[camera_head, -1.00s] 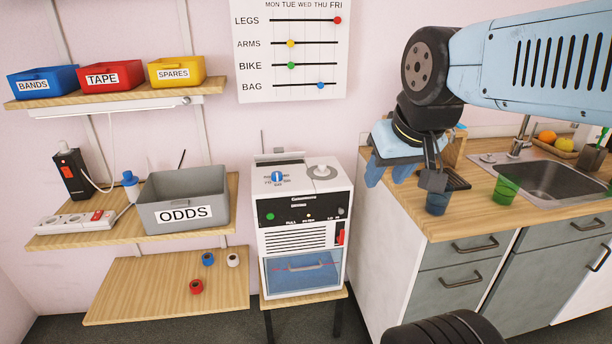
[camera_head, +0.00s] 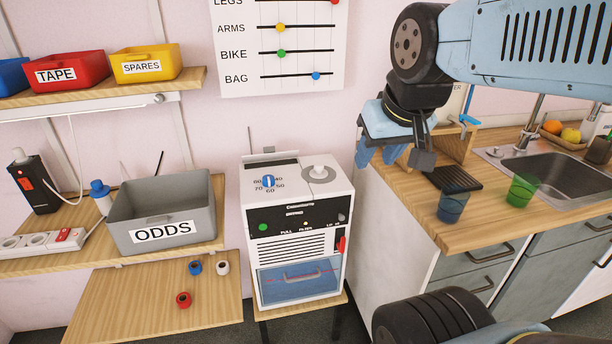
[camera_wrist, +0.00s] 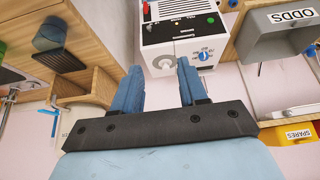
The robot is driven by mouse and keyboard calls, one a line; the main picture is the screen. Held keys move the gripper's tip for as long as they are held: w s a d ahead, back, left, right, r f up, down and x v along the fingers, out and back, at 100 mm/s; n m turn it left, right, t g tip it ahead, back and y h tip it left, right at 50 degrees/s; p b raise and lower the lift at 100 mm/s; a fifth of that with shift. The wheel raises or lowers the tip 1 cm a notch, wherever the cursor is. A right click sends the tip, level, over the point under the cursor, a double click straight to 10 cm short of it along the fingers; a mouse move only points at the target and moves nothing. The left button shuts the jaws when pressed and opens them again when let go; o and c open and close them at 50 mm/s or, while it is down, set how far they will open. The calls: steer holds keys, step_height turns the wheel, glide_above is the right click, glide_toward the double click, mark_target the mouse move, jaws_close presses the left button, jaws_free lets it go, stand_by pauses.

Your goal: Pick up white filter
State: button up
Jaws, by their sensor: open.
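A small white round piece (camera_head: 222,268), which looks like the white filter, lies on the lower wooden shelf (camera_head: 130,310) in the head view. A blue one (camera_head: 195,267) lies just left of it and a red one (camera_head: 184,299) in front. My gripper (camera_head: 392,158) is high at the right, before the counter and well away from the white piece. In the wrist view my gripper (camera_wrist: 160,80) is open, with nothing between its two blue fingers. The white piece does not show in the wrist view.
The grey ODDS bin (camera_head: 165,208) stands on the shelf above the small pieces. A white machine (camera_head: 297,230) with a blue drawer stands right of that shelf. The counter (camera_head: 480,225) holds a blue cup (camera_head: 452,207) and a green cup (camera_head: 522,190).

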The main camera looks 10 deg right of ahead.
steer(key=shift+w+d, duration=0.15)
steer(key=shift+d, duration=0.1)
steer(key=shift+o, duration=0.3)
